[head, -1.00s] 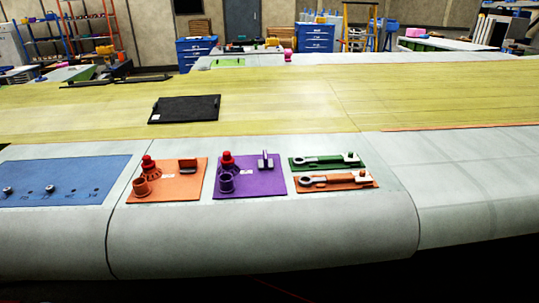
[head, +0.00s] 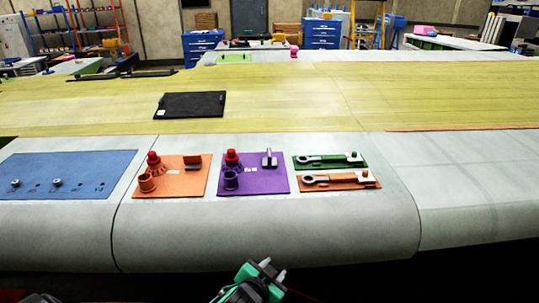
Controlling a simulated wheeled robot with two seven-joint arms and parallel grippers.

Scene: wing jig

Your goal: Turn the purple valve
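The purple panel (head: 262,182) lies on the grey leading edge of the wing. On it are a red-topped valve knob (head: 232,158) over a purple base, a purple open cylinder (head: 231,180) in front, and an upright grey piece (head: 269,158) at the back right.
An orange panel (head: 186,185) with a similar red knob lies to the left. Green (head: 330,161) and orange (head: 340,183) plates with wrench-like tools lie to the right. A blue panel (head: 85,172) is far left, a black plate (head: 190,104) behind. The wing's front edge lies between gripper and panels.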

